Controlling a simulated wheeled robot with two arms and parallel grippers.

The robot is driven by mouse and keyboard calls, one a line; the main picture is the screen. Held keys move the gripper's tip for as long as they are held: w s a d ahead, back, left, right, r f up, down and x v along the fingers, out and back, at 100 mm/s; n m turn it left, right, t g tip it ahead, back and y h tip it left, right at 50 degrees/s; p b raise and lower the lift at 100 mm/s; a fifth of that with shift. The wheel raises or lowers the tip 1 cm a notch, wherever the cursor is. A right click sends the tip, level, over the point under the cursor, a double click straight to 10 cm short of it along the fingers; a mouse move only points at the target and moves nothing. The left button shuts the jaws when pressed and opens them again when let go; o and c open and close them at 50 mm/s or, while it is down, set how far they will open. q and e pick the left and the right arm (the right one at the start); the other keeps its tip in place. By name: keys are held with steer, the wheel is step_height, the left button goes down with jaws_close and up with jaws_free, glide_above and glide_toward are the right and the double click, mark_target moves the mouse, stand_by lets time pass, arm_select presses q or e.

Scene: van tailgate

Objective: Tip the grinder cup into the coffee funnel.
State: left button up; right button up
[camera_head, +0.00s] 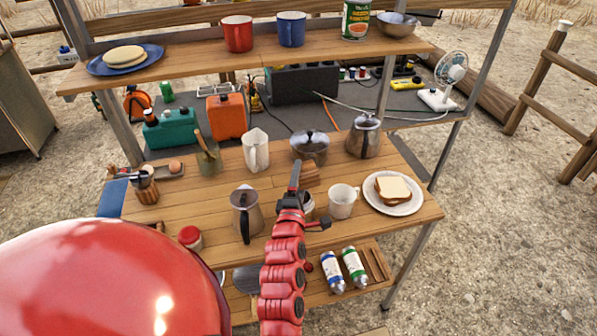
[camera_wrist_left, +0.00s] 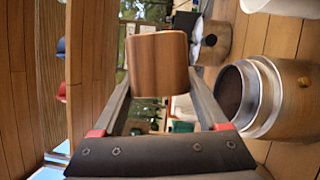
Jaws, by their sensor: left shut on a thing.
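My left gripper (camera_head: 300,184) is shut on a small brown wooden piece, which looks like the grinder cup (camera_head: 311,174). In the left wrist view the cup (camera_wrist_left: 158,65) sits between the fingertips, held in the air. Its opening and contents are not visible, and I cannot tell how far it is tilted. Below the gripper stands a round metal pot base (camera_wrist_left: 285,98) with a brass knob and an open dark mouth, the likely seat of the coffee funnel. In the head view this base (camera_head: 308,203) is mostly hidden by my gripper. My right gripper is not in view.
A metal pot with a black handle (camera_head: 246,213) stands to the left. A white mug (camera_head: 342,201) and a sandwich plate (camera_head: 418,205) are to the right. A lidded pot (camera_head: 310,148), kettle (camera_head: 364,137) and white pitcher (camera_head: 255,148) stand behind. A shelf (camera_head: 190,68) runs above.

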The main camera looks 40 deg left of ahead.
mark_target(309, 166)
arm_select(q)
steer(key=shift+w+d+r+m+g+h+p, duration=0.3)
steer(key=shift+m+p, duration=0.55)
steer(key=shift+p, duration=0.7)
steer(key=shift+a+r+m+g+y+p, duration=0.15)
steer(key=shift+m+g+p, duration=0.2)
steer(key=shift+m+p, duration=0.8)
steer(key=shift+w+d+r+m+g+h+p, duration=0.15)
steer(key=shift+d+r+m+g+h+p, duration=0.25)
steer(key=shift+p, duration=1.5)
steer(key=shift+f+m, duration=0.2)
steer(key=shift+m, duration=0.2)
steer(key=shift+w+r+m+g, duration=0.2)
steer(key=shift+m+g, duration=0.35)
steer(key=shift+m, duration=0.35)
steer(key=m, duration=0.1)
steer(key=m+g, duration=0.1)
steer(key=shift+w+d+r+m+y+b, duration=0.25)
steer(key=shift+d+r+m+y+b, duration=0.05)
steer(key=shift+r+m+y+b, duration=0.1)
steer(key=r+m+g, duration=0.1)
steer(key=r+m+g+y+p, duration=0.1)
steer(key=m, duration=0.1)
steer(key=shift+m+g, duration=0.3)
steer(key=shift+r+m+g+y, duration=0.2)
steer(key=shift+m+g+y, duration=0.25)
steer(key=shift+m, duration=0.25)
steer(key=shift+a+g+p, duration=0.1)
steer(key=shift+g+p, duration=0.15)
steer(key=shift+p, duration=0.05)
